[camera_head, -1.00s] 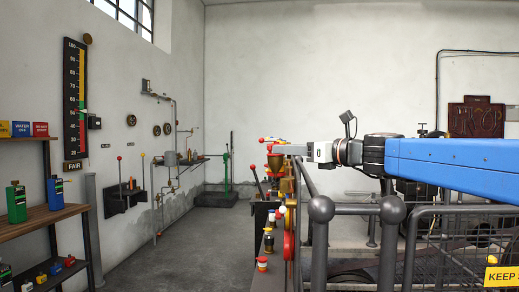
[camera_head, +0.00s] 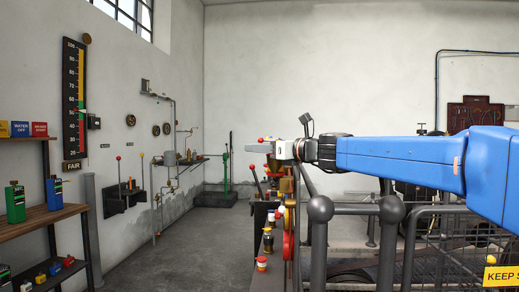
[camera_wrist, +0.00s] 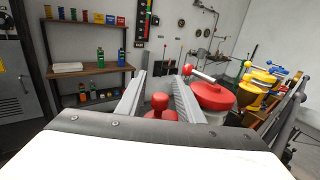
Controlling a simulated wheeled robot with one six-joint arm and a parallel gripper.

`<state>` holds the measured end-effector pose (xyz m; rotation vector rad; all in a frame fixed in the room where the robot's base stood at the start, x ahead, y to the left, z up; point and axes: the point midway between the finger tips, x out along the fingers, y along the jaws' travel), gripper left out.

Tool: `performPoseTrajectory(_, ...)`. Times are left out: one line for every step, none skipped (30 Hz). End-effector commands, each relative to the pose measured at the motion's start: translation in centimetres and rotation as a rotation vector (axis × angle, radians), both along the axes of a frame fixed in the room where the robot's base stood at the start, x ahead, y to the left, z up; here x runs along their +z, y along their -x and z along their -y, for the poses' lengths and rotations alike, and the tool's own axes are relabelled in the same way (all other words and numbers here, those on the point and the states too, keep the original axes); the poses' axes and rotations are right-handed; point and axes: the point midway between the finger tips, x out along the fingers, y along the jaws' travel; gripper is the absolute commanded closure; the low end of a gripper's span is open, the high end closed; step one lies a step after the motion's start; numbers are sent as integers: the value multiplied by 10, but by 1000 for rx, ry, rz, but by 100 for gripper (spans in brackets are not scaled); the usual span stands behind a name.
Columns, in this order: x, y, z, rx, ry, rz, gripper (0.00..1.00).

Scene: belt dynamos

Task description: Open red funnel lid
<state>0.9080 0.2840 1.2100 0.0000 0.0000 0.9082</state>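In the wrist view, my gripper (camera_wrist: 160,77) is open, its two pale fingers spread apart. A red knob (camera_wrist: 160,102) on a red base shows low between the fingers, and I cannot tell if anything touches it. To the right is a round red lid (camera_wrist: 212,96) on a pale body, with a pale handle ending in a red ball (camera_wrist: 187,69). I cannot tell which red part is the funnel lid. In the head view, my gripper (camera_head: 248,147) reaches left over the machine's top, beside a red ball (camera_head: 260,140), and hides part of the red and brass fittings.
A yellow lid (camera_wrist: 257,80) with yellow-ended handles stands right of the red lid. Grey railings (camera_head: 320,209) stand below my arm. A shelf with bottles (camera_head: 45,215) is at the left. The floor (camera_head: 190,240) between shelf and machine is clear.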

Motion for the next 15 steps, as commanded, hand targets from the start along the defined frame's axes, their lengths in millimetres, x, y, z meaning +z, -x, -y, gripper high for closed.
performPoseTrajectory(0, 0, 0, 0, 0, 0, 66)
performPoseTrajectory(0, 0, 0, 0, 0, 0, 66)
performPoseTrajectory(0, 0, 0, 0, 0, 0, 74)
performPoseTrajectory(0, 0, 0, 0, 0, 0, 81)
performPoseTrajectory(0, 0, 0, 0, 0, 0, 88)
performPoseTrajectory(0, 0, 0, 0, 0, 0, 98)
performPoseTrajectory(0, 0, 0, 0, 0, 0, 100)
performPoseTrajectory(0, 0, 0, 0, 0, 0, 100)
performPoseTrajectory(0, 0, 0, 0, 0, 0, 100)
performPoseTrajectory(0, 0, 0, 0, 0, 0, 100)
performPoseTrajectory(0, 0, 0, 1, 0, 0, 100)
performPoseTrajectory(0, 0, 0, 2, 0, 0, 100)
performPoseTrajectory(0, 0, 0, 5, 0, 0, 100)
performPoseTrajectory(0, 1, 0, 8, 0, 0, 100)
performPoseTrajectory(0, 1, 0, 13, 0, 0, 100)
